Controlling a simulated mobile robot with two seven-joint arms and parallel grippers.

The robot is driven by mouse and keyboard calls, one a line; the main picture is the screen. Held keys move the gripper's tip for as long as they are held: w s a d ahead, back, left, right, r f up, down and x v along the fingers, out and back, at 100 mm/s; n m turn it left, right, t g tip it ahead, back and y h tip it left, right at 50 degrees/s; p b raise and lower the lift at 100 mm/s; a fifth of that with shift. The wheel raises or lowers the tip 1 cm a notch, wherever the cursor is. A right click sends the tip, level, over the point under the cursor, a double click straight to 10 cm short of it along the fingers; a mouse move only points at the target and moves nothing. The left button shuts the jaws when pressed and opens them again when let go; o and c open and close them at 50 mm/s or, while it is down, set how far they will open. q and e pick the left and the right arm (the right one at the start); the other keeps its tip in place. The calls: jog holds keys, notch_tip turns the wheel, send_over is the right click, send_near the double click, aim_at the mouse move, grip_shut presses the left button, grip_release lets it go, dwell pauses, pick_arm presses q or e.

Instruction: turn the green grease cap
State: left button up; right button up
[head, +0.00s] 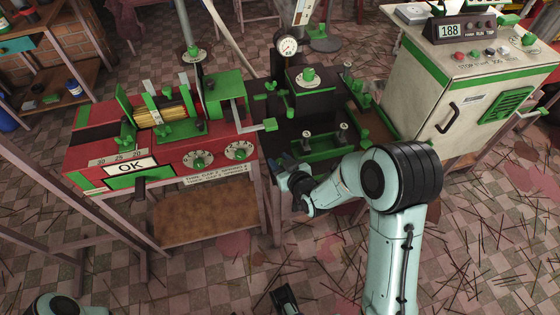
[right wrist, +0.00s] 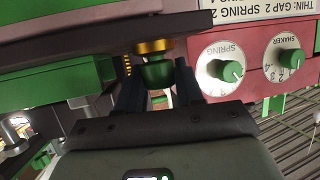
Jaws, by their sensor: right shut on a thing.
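The green grease cap (right wrist: 157,74) shows in the right wrist view, below a brass collar (right wrist: 155,46) on the underside of a dark machine body. My right gripper (right wrist: 158,82) has one finger on each side of the cap and is shut on it. In the head view my right gripper (head: 284,174) is at the low front of the dark extruder (head: 313,104); the cap cannot be made out there. A dark part (head: 285,299) at the bottom edge may be my left gripper; its fingers cannot be read.
The red machine (head: 105,150) with an OK plate and dials stands at the left, close beside the extruder. In the right wrist view its spring knob (right wrist: 231,71) is right of the gripper. A cream cabinet (head: 440,90) stands at the right. Thin sticks litter the checkered floor.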

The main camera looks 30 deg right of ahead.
jog(key=shift+m+h, duration=0.3)
jog(key=shift+h, duration=0.1)
jog(key=shift+a+m+g+h, duration=0.15)
jog(key=shift+m+g+h, duration=0.15)
jog(key=shift+m+h, duration=0.75)
jog(key=shift+m+h+p, duration=0.55)
jog(key=shift+m+h, duration=0.3)
jog(key=shift+h, duration=0.3)
jog(key=m+g+h+p, duration=0.2)
jog(key=shift+w+r+m+h, duration=0.1)
jog(key=shift+r+m+h, duration=0.05)
jog(key=shift+m+h, duration=0.15)
jog(key=m+g+h+p, duration=0.3)
jog(key=shift+m, duration=0.4)
jog(key=m+g+h+p, duration=0.2)
jog(key=m+g+p, duration=0.1)
jog(key=g, duration=0.1)
jog(key=shift+m, duration=0.3)
pick_arm(q)
notch_tip(320, 180, up, 11)
jog(key=p, duration=0.2)
jog(key=shift+w+p, duration=0.3)
jog(key=shift+w, duration=0.15)
pick_arm(e)
jog(key=shift+d+m+g+h, duration=0.2)
jog(key=shift+m+g+h, duration=0.1)
jog(key=shift+m+g, duration=1.95)
jog(key=shift+g, duration=0.25)
